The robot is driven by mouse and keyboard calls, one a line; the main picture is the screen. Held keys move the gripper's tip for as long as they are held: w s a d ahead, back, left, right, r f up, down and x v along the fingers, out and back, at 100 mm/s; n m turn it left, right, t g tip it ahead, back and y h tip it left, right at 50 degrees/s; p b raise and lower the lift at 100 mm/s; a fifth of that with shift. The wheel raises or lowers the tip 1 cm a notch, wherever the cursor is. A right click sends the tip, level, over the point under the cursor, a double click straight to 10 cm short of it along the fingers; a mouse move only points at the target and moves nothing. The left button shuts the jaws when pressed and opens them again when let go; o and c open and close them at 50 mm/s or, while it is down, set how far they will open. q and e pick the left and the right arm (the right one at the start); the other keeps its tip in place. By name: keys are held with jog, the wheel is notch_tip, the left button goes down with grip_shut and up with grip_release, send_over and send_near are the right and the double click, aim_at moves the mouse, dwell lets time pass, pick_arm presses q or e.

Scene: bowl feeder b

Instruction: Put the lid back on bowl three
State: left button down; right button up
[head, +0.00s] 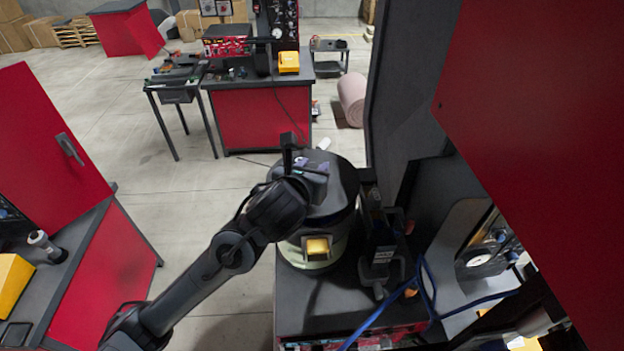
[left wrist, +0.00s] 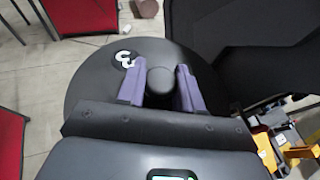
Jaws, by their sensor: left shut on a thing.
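The dark round lid (head: 343,185) is at the top of the pale, rounded bowl (head: 342,244) in the head view. In the left wrist view the lid (left wrist: 92,82) carries a white number 3 label (left wrist: 125,59). My left gripper (head: 316,167) is above the lid. In the left wrist view its purple fingers (left wrist: 158,84) are shut on the lid's black knob. The lid looks roughly level over the bowl. Whether it rests on the rim or hovers slightly above cannot be told, as my arm hides part of the front. My right gripper is not in view.
The bowl stands on a dark-topped red bench (head: 305,318). A black device (head: 382,245) with a blue cable (head: 385,308) is close at its right. A tall dark and red panel (head: 530,130) bounds the right side. Open floor (head: 190,205) lies to the left.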

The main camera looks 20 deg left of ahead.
pick_arm(q)
jog(key=shift+f, duration=2)
jog(key=shift+f, duration=0.15)
jog(key=c, duration=0.7)
grip_release()
jog(key=shift+c, duration=0.2)
jog(key=shift+r, duration=0.2)
jog(key=shift+s, duration=0.35)
jog(key=b+v, duration=0.1)
jog(key=v, duration=1)
